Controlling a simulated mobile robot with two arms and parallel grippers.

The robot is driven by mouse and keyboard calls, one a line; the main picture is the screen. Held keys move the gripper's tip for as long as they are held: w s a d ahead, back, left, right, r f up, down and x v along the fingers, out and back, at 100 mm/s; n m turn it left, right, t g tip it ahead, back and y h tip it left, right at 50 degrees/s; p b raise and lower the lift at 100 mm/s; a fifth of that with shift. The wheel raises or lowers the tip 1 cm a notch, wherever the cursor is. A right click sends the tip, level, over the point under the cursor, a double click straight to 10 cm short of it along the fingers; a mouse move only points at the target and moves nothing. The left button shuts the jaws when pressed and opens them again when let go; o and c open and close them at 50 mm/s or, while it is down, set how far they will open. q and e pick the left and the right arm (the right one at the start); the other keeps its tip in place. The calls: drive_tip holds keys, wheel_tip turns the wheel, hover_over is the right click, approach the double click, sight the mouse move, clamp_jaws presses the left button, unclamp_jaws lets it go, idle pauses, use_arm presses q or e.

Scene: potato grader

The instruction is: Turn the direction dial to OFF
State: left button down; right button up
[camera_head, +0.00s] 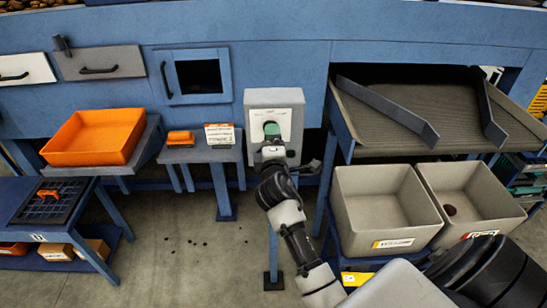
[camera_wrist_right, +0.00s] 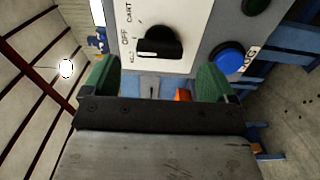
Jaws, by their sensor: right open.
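The direction dial (camera_wrist_right: 158,42) is a black knob on the white face plate of a grey control box (camera_head: 290,150). In the wrist view, labels including OFF and what looks like CART stand to its left. I cannot tell for sure which mark it points at. My right gripper (camera_wrist_right: 154,84) is open, its two green fingers spread left and right just below the dial in the wrist view, with nothing between them. In the head view the right gripper (camera_head: 272,136) is in front of the box and hides the dial. My left gripper is not in view.
A blue button (camera_wrist_right: 228,58) and a dark green button (camera_wrist_right: 255,6) sit beside the dial plate. Left of the box is a small stand with an orange block (camera_head: 180,137) and a card (camera_head: 219,134). A sloping chute (camera_head: 420,115) and two grey bins (camera_head: 385,208) are at right.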

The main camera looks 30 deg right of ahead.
drive_tip(key=b+v, duration=0.1)
drive_tip(key=v, duration=0.4)
drive_tip(key=shift+s, duration=0.35)
drive_tip(key=a+f+g+y+b, duration=0.1)
drive_tip(key=a+f+y+b, duration=0.15)
drive_tip(key=f, duration=1.05)
drive_tip(key=a+f+g+y+b, duration=0.1)
drive_tip(key=a+f+g+y, duration=0.15)
drive_tip(key=f, duration=0.95)
drive_tip(key=s+a+f+m+g+y+b, duration=0.15)
drive_tip(key=s+f, duration=0.25)
drive_tip(key=f, duration=0.5)
drive_tip(key=s+a+f+m+g+y+b, duration=0.1)
drive_tip(key=s+a+f, duration=0.3)
drive_tip(key=f, duration=0.5)
drive_tip(key=s+f+m+g+y+b, duration=0.2)
drive_tip(key=s+f+g, duration=0.2)
drive_tip(key=s+f, duration=0.95)
drive_tip(key=s+f+m+g+b, duration=0.1)
drive_tip(key=s+f, duration=0.4)
drive_tip(key=s, duration=0.6)
drive_tip(key=s+d+f+m+g+b, duration=0.1)
drive_tip(key=s+f+m+g, duration=0.2)
drive_tip(key=s, duration=0.8)
wheel_tip(320, 180, down, 2)
drive_tip(key=shift+s+d+f+m, duration=0.15)
drive_tip(key=shift+s+d+m, duration=0.1)
drive_tip(key=shift+s+m, duration=0.15)
